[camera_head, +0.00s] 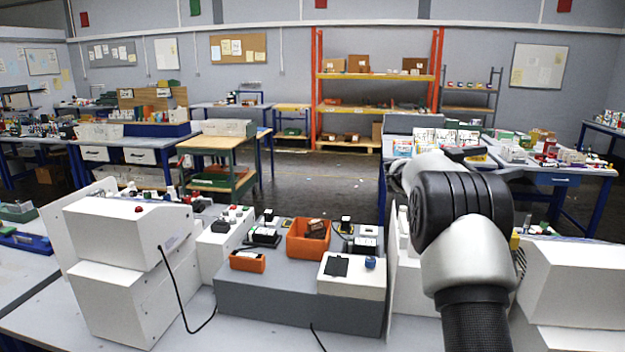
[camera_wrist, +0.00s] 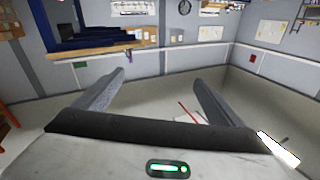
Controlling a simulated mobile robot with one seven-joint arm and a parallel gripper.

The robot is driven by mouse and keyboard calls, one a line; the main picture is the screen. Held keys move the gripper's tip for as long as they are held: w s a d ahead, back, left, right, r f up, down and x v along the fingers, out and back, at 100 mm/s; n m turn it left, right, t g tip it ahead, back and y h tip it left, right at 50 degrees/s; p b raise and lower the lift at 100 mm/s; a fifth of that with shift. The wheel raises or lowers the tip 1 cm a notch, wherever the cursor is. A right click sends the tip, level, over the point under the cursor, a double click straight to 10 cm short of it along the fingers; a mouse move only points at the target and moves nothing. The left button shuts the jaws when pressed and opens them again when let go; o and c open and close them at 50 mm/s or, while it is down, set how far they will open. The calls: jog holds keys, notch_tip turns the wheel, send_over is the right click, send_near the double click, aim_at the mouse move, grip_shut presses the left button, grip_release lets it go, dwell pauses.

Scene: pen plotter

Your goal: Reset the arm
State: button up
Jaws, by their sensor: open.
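My gripper (camera_wrist: 152,98) shows in the wrist view with its two fingers spread wide apart. Nothing is between the fingers; beyond them are the floor and the grey walls of the room. In the head view my arm rises from the lower right and bends away over the bench. Its end is hidden behind the black and silver links, so the gripper itself does not show there.
A grey block (camera_head: 263,300) on the bench carries an orange bin (camera_head: 308,240) and a small orange box (camera_head: 247,262). An orange shelf rack (camera_head: 375,77) stands far behind.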

jog(key=w+a+r+n+t+y, duration=0.3)
jog(key=a+r+n+t, duration=0.2)
jog(key=a+r+t, duration=0.5)
jog(key=s+a+r+n+t+y+p, duration=0.1)
jog(key=s+a+r+n+t+y, duration=0.1)
jog(key=a+r+n+t+y, duration=0.5)
jog(key=s+a+f+n+g+y, duration=0.4)
jog(key=s+a+y, duration=0.35)
jog(key=a, duration=0.45)
jog(key=s+a+f+n+g+y+p, duration=0.1)
jog(key=s+a+f+g, duration=0.15)
jog(key=s+f, duration=0.4)
jog(key=s+a+f+n+g+y, duration=0.1)
jog(key=s+a+f+g+y, duration=0.2)
jog(key=s, duration=0.6)
jog(key=s+f+g+h, duration=0.1)
jog(key=s+f+g, duration=0.1)
jog(key=s+f, duration=0.4)
jog(key=s+d+f+g+h, duration=0.1)
jog(key=s+f+g+h, duration=0.1)
jog(key=s+f, duration=0.5)
jog(key=s+g, duration=0.1)
jog(key=s, duration=0.5)
jog(key=shift+s+d+p, duration=0.15)
jog(key=shift+d+p, duration=0.15)
jog(key=shift+p, duration=0.05)
